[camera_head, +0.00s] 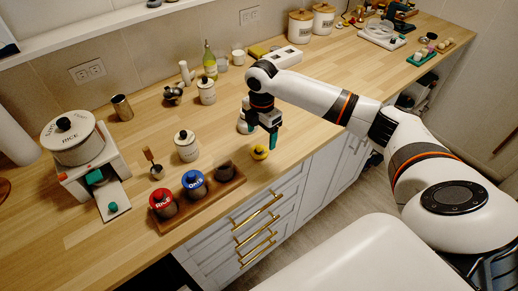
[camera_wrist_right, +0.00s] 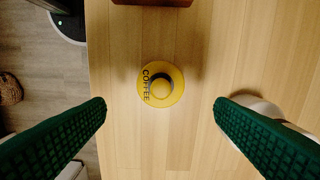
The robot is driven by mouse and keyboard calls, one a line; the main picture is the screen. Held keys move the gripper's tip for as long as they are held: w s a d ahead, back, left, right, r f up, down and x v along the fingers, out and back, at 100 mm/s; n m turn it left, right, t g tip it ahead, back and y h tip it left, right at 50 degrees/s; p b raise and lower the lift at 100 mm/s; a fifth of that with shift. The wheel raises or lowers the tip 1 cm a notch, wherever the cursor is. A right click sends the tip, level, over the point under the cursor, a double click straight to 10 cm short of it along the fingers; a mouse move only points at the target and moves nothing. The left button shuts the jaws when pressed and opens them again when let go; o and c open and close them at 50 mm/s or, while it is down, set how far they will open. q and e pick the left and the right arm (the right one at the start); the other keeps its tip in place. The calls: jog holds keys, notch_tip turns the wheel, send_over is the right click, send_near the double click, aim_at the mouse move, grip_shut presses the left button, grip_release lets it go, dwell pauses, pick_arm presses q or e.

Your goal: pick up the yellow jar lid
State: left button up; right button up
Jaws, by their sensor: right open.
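The yellow jar lid (camera_head: 260,152) lies flat on the wooden counter near its front edge, right of the jar tray. It is round with a raised knob and the word COFFEE, and it also shows in the right wrist view (camera_wrist_right: 174,94). My right gripper (camera_head: 263,130) is above the lid in the head view, pointing down. In the right wrist view its two green fingers (camera_wrist_right: 160,104) are wide apart, with the lid centred between them and nothing held. My left gripper is not in view.
A wooden tray (camera_head: 226,190) holds a red-lidded jar (camera_head: 162,203), a blue-lidded jar (camera_head: 194,186) and a dark open jar (camera_head: 224,171). A white jar (camera_head: 187,147) stands behind. A pale object (camera_head: 243,116) is close behind my right gripper. The counter right of the lid is clear.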

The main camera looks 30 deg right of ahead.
aim_at(259, 147)
jog(key=shift+w+f, duration=0.15)
jog(key=shift+f, duration=0.2)
jog(key=shift+a+f+p, duration=0.3)
jog(key=shift+f+p, duration=0.35)
jog(key=shift+f, duration=0.25)
jog(key=shift+s+a+f, duration=0.1)
jog(key=shift+s+f, duration=0.05)
jog(key=shift+f, duration=0.45)
jog(key=shift+s+f, duration=0.1)
jog(key=shift+f, duration=0.45)
jog(key=shift+f+p, duration=0.3)
jog(key=shift+f, duration=0.05)
jog(key=shift+w+f, duration=0.1)
jog(key=shift+f, duration=0.05)
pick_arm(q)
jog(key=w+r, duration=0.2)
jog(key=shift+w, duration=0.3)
pick_arm(e)
jog(key=c, duration=1)
